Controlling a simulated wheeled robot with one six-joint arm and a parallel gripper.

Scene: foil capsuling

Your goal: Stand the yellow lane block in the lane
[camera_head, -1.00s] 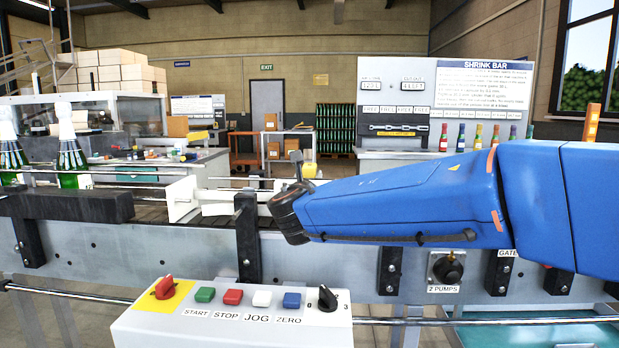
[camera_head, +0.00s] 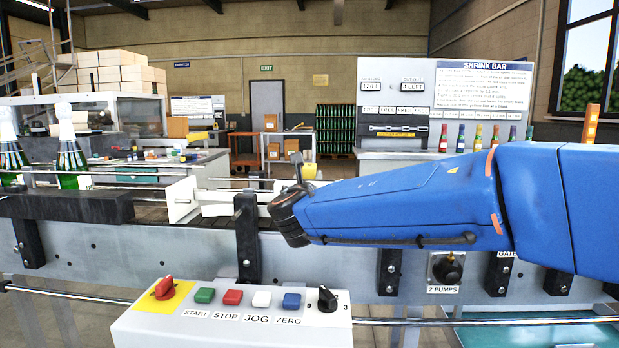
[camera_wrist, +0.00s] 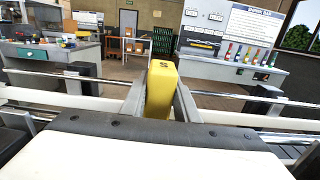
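The yellow lane block (camera_wrist: 160,92) stands upright between the two grey fingers of my gripper (camera_wrist: 161,98) in the wrist view. The fingers lie against its left and right sides, so my gripper is shut on it. The block's lower end is hidden behind the dark gripper body. In the head view a yellow patch, apparently the block's top (camera_head: 309,171), shows just behind the dark wrist end of my blue arm. The lane is the conveyor with white guides (camera_head: 188,199). I cannot tell whether the block touches its floor.
Metal rails (camera_wrist: 248,117) run across the lane on both sides of the block. Green bottles (camera_head: 70,160) stand on the conveyor at left. A control box (camera_head: 232,325) with buttons is in front. A counter with coloured bottles (camera_wrist: 240,54) stands behind at right.

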